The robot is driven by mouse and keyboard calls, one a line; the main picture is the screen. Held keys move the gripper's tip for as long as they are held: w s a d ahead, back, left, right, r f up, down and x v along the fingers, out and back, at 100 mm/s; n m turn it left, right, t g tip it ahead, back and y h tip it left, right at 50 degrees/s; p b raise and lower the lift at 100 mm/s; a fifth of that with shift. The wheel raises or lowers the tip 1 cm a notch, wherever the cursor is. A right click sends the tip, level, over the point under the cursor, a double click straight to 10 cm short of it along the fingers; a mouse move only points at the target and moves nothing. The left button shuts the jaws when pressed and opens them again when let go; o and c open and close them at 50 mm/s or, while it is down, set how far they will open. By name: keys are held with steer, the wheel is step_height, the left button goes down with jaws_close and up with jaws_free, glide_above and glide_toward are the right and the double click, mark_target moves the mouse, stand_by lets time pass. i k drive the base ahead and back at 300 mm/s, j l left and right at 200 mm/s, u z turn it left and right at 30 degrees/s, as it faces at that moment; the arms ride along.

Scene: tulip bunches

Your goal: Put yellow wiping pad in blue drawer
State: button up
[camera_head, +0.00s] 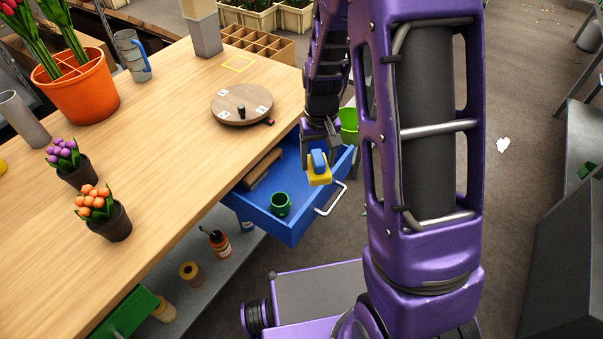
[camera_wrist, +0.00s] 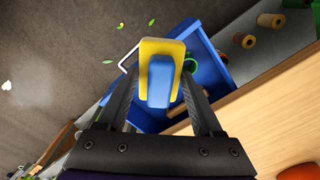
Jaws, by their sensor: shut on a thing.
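The yellow wiping pad (camera_head: 320,177) has a blue handle, and my gripper (camera_head: 318,148) is shut on it. In the wrist view the pad (camera_wrist: 148,49) sits between the two fingers (camera_wrist: 158,85). The blue drawer (camera_head: 290,231) is pulled out from under the wooden table, with a pale handle on its front. The pad hangs over the drawer's right part; how high it is I cannot tell exactly. A green cup (camera_head: 281,205) and a brown block (camera_head: 262,169) are inside the drawer. The wrist view also shows the drawer (camera_wrist: 210,68) behind the pad.
A round wooden turntable (camera_head: 235,106) sits on the table (camera_head: 165,130) above the drawer. Potted flowers stand on the table at left. A green drawer (camera_head: 124,317) protrudes at lower left. A shelf below holds bottles and spools. A bright green bucket (camera_head: 348,124) is behind my arm.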

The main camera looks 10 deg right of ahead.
mark_target(300, 176)
steer(key=i+l+z, duration=0.4)
steer(key=l, duration=0.2)
steer(key=i+l+u, duration=0.2)
steer(key=l+u, duration=0.25)
steer(key=i+l+u, duration=0.15)
steer(key=u, duration=0.3)
steer(key=l+u, duration=0.5)
steer(key=i+l, duration=0.05)
